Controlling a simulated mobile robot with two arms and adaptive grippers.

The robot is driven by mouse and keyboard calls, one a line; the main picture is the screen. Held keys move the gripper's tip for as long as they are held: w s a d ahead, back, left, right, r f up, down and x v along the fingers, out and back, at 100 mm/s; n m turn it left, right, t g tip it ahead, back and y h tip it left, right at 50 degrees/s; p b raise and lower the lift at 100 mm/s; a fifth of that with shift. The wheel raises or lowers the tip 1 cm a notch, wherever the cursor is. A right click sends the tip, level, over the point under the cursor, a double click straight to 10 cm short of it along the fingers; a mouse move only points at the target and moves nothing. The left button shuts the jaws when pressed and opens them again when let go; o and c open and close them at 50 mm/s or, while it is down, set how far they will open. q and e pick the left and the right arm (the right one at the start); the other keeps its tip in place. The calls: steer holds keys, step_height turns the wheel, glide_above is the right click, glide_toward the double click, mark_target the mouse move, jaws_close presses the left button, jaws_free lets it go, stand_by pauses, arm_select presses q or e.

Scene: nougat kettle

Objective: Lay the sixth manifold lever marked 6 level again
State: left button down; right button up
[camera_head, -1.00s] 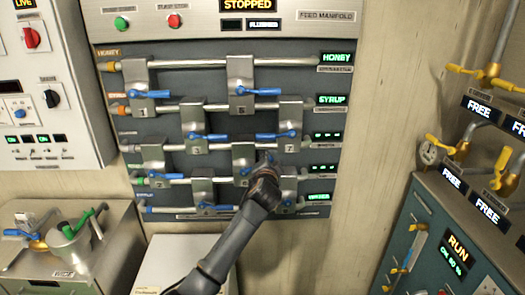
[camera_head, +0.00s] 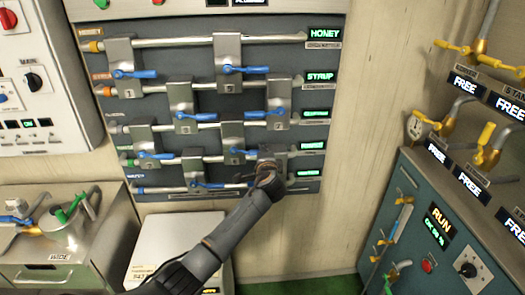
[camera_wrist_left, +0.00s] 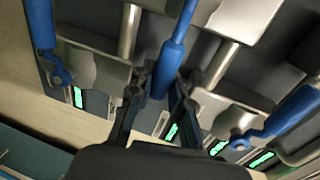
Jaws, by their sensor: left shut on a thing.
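The manifold panel (camera_head: 225,105) carries several blue levers on metal plates. I cannot read the numbers surely enough to pick out the 6. My left gripper (camera_head: 266,172) is at the lower right plate and hides much of it. In the left wrist view the gripper (camera_wrist_left: 160,90) is shut on a blue lever (camera_wrist_left: 176,42), whose end lies between its fingers. In the head view, a blue lever (camera_head: 240,152) on the third row points right toward my gripper; it may be the held one. My right gripper is not in view.
A blue lever (camera_head: 205,184) on the bottom row is close to my arm. A white box (camera_head: 180,238) stands below the panel. At right is a teal cabinet (camera_head: 410,225) with yellow-handled valves. At left is a grey unit (camera_head: 60,250).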

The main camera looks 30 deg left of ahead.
arm_select(q)
steer(key=shift+s+f, duration=0.1)
steer(key=shift+f, duration=0.25)
steer(key=c, duration=1.4)
jaws_free()
steer(key=shift+o, duration=0.9)
steer(key=shift+d+r, duration=0.1)
steer(key=shift+r, duration=0.1)
steer(key=v, duration=1.2)
steer(key=shift+f, duration=0.1)
